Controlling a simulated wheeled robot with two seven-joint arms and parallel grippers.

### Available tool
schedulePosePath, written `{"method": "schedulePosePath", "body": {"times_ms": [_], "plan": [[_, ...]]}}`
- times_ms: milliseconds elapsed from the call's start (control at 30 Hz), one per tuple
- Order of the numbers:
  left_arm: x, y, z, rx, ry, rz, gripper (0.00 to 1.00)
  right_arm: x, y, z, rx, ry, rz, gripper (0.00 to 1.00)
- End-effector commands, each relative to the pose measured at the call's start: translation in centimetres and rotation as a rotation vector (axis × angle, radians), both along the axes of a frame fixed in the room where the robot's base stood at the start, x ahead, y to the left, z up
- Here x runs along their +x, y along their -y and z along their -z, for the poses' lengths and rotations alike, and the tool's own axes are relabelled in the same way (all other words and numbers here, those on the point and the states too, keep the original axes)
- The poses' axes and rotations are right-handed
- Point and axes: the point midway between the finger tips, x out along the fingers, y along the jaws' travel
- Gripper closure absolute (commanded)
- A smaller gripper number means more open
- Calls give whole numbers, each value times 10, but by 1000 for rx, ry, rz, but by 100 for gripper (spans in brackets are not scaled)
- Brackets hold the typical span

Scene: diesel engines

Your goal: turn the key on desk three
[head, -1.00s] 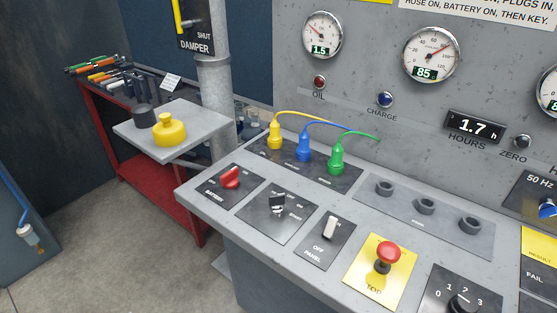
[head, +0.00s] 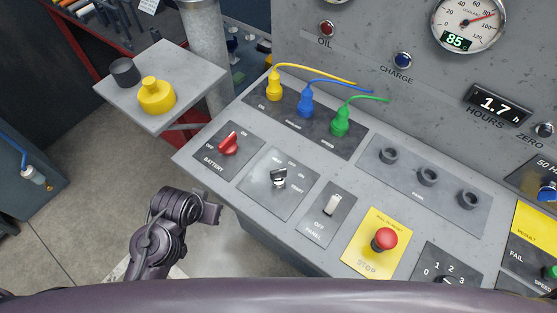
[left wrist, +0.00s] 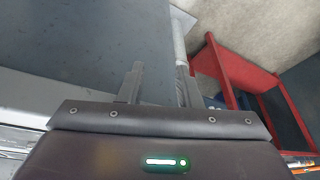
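The key (head: 279,178) is a small dark and silver piece standing in a black switch plate (head: 262,200) on the grey sloping desk, between the red battery switch (head: 229,143) and the panel switch (head: 331,206). My left gripper (head: 212,209) is in front of the desk's near edge, to the lower left of the key and apart from it. In the left wrist view, its two fingers (left wrist: 160,82) stand apart with nothing between them. The key cannot be made out in that view. My right gripper is not in view.
Yellow (head: 274,89), blue (head: 306,103) and green (head: 340,121) plugs with cables sit behind the key. A red stop button (head: 384,239) is to its right. A side shelf (head: 190,85) holds a yellow cap (head: 157,97) and a dark cup (head: 125,72). A pole (head: 207,35) stands behind.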

Motion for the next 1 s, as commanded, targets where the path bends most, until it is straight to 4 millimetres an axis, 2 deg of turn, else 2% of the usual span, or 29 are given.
{"method": "schedulePosePath", "body": {"times_ms": [33,133,200,300,500,700,867,1000], "plan": [[0,0,-23,1,12,2,69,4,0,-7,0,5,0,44],[3,2,-63,6,51,20,69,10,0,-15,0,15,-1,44],[11,7,-94,13,105,54,69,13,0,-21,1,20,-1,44],[27,19,-129,23,206,129,69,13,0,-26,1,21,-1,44],[63,55,-147,3,376,311,69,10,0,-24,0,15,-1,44],[87,99,-158,-69,505,553,69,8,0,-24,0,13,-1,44],[85,131,-157,-179,517,814,69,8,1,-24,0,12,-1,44],[68,136,-151,-277,423,992,69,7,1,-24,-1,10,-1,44]]}}
